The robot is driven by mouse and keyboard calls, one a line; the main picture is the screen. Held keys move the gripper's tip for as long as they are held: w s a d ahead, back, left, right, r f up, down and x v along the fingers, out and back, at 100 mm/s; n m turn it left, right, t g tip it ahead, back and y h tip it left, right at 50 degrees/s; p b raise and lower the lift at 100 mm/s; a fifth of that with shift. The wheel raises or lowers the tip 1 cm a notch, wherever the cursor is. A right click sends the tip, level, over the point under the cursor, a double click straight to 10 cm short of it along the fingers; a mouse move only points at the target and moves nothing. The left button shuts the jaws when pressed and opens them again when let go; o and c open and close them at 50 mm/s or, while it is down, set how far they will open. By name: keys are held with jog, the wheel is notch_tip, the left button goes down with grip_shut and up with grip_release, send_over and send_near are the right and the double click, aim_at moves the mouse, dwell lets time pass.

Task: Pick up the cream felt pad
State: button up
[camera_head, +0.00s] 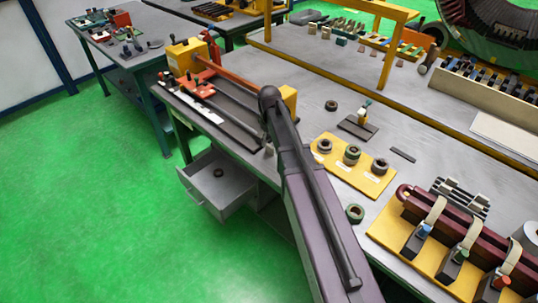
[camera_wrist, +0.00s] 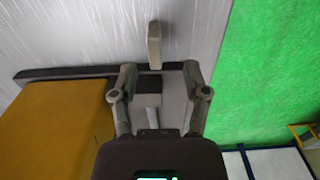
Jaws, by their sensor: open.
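A small cream block, which looks like the cream felt pad (camera_wrist: 154,45), lies on a grey surface in the upper middle of the wrist view. My gripper (camera_wrist: 159,72) is open, its two fingers spread apart. The pad is just beyond the fingertips, roughly in line with the gap between them, and nothing is held. A dark square and a pale piece show in the gap, nearer my palm. In the head view my arm crosses the middle of the bench; I cannot make out the gripper or the pad there.
A yellow block (camera_wrist: 62,125) stands close to the left finger in the wrist view. Green floor (camera_wrist: 260,70) shows to the right. In the head view, a yellow plate (camera_head: 345,184) with rings and an open drawer (camera_head: 222,190) flank my arm.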

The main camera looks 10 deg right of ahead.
aim_at(269, 145)
jog(key=shift+f+b, duration=0.3)
jog(key=shift+f, duration=0.2)
jog(key=f+b, duration=0.3)
jog(key=shift+w+f, duration=0.2)
jog(key=shift+w, duration=0.2)
jog(key=shift+f+b, duration=0.9)
jog(key=shift+b, duration=0.2)
jog(key=shift+c, duration=0.2)
grip_shut()
